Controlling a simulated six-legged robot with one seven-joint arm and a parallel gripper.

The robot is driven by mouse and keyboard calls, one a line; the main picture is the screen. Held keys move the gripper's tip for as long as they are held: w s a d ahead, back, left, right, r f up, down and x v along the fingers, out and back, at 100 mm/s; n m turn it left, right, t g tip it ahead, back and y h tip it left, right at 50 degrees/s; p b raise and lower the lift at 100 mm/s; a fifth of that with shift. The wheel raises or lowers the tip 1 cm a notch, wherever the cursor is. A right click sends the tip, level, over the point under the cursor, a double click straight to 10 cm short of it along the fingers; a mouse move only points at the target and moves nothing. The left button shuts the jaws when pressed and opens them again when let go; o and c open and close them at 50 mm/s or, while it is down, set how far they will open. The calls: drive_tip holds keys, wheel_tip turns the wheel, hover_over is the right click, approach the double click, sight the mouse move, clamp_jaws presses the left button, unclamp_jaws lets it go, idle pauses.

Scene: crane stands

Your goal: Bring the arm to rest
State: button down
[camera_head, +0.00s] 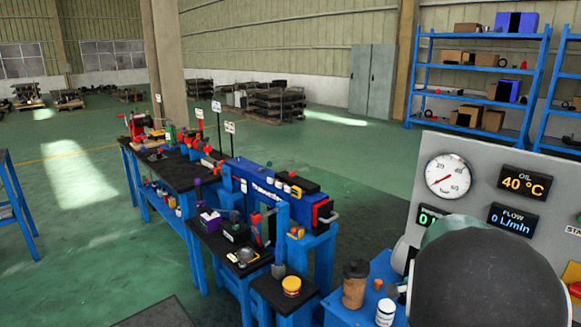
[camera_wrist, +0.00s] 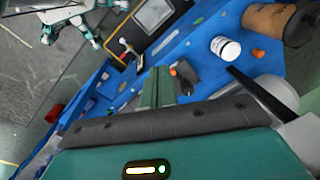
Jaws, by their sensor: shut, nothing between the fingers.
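In the wrist view my gripper (camera_wrist: 157,88) shows as narrow green fingers, shut together with nothing between them. They extend from the teal and black wrist body over a blue table top (camera_wrist: 262,62). A dark grey tool with orange ends (camera_wrist: 186,76) lies just right of the fingertips in the picture; I cannot tell the height gap. In the head view a dark, rounded part of my arm fills the lower right and partly covers the grey gauge panel (camera_head: 470,200). The fingers are hidden there.
A brown cup (camera_head: 354,290) and a white jar (camera_head: 385,312) stand on the blue table near my arm; the jar (camera_wrist: 226,48) also shows in the wrist view. A cluttered workbench (camera_head: 185,172) stands to the left. Open green floor (camera_head: 75,190) lies beyond.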

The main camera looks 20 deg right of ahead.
drive_tip(key=s+a+r+n+t, duration=0.1)
drive_tip(key=a+r+n, duration=0.35)
drive_tip(key=a, duration=0.35)
drive_tip(key=s+a+r+n+t, duration=0.1)
drive_tip(key=a+r+n, duration=0.35)
drive_tip(key=a, duration=0.35)
drive_tip(key=s+a+r+n+t, duration=0.2)
drive_tip(key=s+a+r+n, duration=0.3)
drive_tip(key=s+a+n, duration=0.4)
drive_tip(key=shift+s+a+r, duration=0.2)
drive_tip(key=shift+a+r, duration=0.05)
drive_tip(key=shift+a, duration=0.95)
